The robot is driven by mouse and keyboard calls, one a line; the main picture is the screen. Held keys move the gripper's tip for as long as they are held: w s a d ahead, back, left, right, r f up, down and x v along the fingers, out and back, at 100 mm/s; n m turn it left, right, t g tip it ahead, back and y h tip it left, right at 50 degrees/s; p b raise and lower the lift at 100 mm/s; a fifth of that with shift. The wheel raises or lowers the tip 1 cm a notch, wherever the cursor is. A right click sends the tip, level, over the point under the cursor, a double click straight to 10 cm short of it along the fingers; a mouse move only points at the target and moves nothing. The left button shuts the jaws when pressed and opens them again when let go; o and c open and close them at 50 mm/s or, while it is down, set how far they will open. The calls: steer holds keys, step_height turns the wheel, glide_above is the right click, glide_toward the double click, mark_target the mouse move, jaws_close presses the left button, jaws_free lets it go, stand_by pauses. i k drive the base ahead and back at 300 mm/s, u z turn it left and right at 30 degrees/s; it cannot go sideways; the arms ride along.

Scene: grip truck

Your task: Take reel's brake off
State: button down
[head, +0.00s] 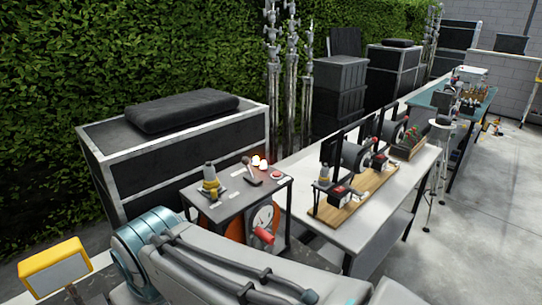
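An orange reel (228,226) stands under a small dark-topped stand (224,197), partly hidden by my arm. A round pale dial-like face (262,216) and a red handle (264,235) show at its right side. On the stand top are a dark lever (252,172) on a small base, a red round button (277,174) and a yellow and grey fitting (210,183). I cannot tell which of these is the brake or how it is set. My arm crosses the bottom of the head view, in front of the stand. My gripper is not in view.
A long bench (388,180) right of the stand holds a wooden board (356,193) with several devices. A large black case (172,165) with a dark pad (183,111) stands behind left. Tall metal stands (291,75) rise behind.

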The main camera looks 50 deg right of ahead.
mark_target(245, 160)
steer(key=z, duration=0.35)
steer(key=k, duration=0.45)
steer(key=z, duration=0.8)
steer(key=i, duration=0.55)
steer(key=z, duration=0.05)
